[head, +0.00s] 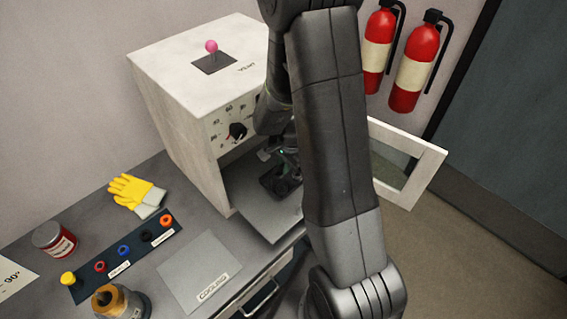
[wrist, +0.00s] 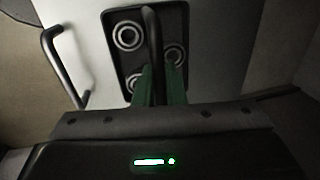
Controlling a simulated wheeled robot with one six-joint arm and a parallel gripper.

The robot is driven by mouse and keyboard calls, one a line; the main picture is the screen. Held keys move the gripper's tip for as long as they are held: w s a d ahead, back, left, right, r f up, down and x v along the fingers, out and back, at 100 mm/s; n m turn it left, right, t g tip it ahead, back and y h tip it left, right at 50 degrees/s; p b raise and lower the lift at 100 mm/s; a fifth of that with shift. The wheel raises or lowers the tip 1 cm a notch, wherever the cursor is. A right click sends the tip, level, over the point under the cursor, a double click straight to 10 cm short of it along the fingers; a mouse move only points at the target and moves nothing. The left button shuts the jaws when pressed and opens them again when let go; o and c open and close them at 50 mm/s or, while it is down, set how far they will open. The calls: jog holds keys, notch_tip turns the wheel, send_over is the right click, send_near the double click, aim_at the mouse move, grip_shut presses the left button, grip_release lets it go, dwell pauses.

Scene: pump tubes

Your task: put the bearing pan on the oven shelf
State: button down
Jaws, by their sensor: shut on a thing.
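The bearing pan (head: 278,184) is a small dark tray at the oven's open front, above the pulled-out grey oven shelf (head: 268,221). In the wrist view the black pan (wrist: 127,60) holds several ring-shaped bearings (wrist: 128,36) and has a dark bar handle across its middle. My gripper (wrist: 160,78) has green fingers shut on that handle; it also shows in the head view (head: 287,153). I cannot tell whether the pan touches the shelf. My arm hides part of the oven (head: 175,75) and shelf.
The oven door (head: 427,176) is open to the right. Fire extinguishers (head: 412,70) hang behind.

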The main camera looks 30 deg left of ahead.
jog(key=shift+a+f, duration=0.15)
jog(key=shift+f, duration=0.2)
jog(key=c, duration=1.5)
grip_release()
jog(key=shift+r, duration=0.1)
notch_tip(320, 180, up, 12)
jog(key=d, duration=0.2)
jog(key=shift+s+d+b, duration=0.15)
jog(key=shift+s+b, duration=0.15)
jog(key=shift+b, duration=0.15)
